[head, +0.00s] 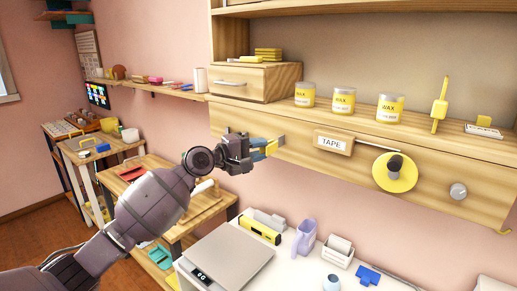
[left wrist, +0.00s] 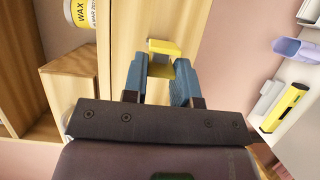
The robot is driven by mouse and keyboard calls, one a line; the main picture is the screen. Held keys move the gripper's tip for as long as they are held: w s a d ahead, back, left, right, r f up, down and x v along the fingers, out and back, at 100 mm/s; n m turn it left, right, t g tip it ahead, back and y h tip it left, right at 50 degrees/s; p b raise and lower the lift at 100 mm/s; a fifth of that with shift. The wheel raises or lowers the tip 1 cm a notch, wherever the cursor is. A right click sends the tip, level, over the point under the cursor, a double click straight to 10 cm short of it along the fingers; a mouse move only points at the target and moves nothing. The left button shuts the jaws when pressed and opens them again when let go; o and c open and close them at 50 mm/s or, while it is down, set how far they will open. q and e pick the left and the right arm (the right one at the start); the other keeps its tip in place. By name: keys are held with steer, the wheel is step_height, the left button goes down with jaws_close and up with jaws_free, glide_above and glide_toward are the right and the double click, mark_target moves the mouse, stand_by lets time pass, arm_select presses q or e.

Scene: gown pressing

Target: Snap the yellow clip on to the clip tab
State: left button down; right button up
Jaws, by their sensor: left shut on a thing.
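My left gripper (head: 268,150) is in front of the wooden shelf's front board. In the head view the clip (head: 272,147) shows only as a small yellow patch at the fingers. A yellow piece (left wrist: 165,47) stands at the fingertips in the left wrist view. I cannot tell whether clip and tab touch. My right gripper is not in view.
Wax cans (head: 343,100) stand on the shelf above. A TAPE label (head: 334,143) and a yellow disc (head: 394,172) are on the front board to the right. Below are a scale (head: 228,256), a yellow level (head: 260,232) and a lilac jug (head: 305,236).

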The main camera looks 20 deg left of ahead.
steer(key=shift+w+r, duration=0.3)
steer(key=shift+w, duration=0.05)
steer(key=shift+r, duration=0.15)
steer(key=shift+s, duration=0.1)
arm_select(q)
steer(key=shift+w+d+b, duration=0.25)
steer(key=shift+w, duration=0.4)
steer(key=shift+w+d+b, duration=0.25)
steer(key=shift+w, duration=0.35)
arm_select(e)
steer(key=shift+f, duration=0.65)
arm_select(q)
steer(key=shift+w, duration=0.1)
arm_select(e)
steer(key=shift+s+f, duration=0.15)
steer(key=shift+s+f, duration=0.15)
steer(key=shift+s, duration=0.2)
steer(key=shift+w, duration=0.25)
